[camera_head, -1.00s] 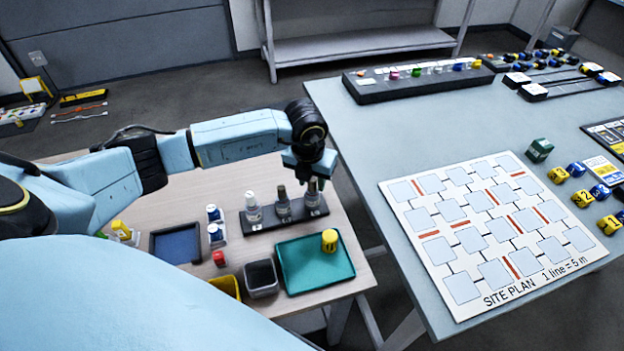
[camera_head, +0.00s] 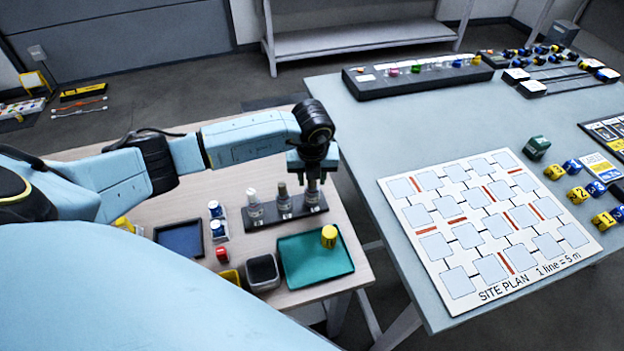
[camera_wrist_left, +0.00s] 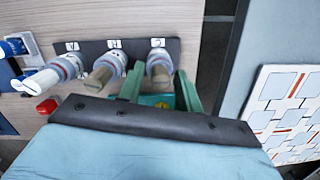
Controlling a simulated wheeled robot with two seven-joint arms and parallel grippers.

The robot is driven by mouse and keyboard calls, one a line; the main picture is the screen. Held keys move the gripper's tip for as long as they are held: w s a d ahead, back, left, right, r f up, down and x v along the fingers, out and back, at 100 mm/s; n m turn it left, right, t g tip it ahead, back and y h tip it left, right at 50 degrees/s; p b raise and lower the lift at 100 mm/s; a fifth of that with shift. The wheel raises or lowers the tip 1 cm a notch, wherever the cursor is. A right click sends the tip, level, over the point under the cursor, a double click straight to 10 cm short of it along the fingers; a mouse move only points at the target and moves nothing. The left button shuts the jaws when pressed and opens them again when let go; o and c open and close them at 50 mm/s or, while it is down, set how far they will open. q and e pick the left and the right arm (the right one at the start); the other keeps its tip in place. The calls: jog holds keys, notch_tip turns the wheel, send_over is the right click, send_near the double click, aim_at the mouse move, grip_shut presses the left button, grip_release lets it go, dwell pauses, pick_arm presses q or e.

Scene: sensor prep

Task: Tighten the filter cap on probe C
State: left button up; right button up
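A dark rack (camera_head: 290,219) on the wooden table holds three upright probes in a row. The rightmost probe (camera_head: 313,194) is presumably probe C; the rack's labels are too small to read surely. My left gripper (camera_head: 312,172) points down over it and hides its top in the head view. In the left wrist view the green fingers (camera_wrist_left: 160,84) stand apart on either side of the rightmost probe (camera_wrist_left: 159,66), with small gaps seeming to show. The other two probes (camera_wrist_left: 107,68) (camera_wrist_left: 65,67) stand to its left. My right gripper is not in view.
A green tray (camera_head: 300,277) with a yellow cylinder (camera_head: 329,236) lies in front of the rack. A grey bin (camera_head: 262,272), red cap (camera_head: 222,254), blue-capped bottles (camera_head: 216,220) and blue tray (camera_head: 180,239) are left. A second table with a site plan (camera_head: 450,283) is right.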

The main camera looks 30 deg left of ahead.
pick_arm(q)
jog(key=shift+c, duration=0.3)
jog(key=c, duration=0.5)
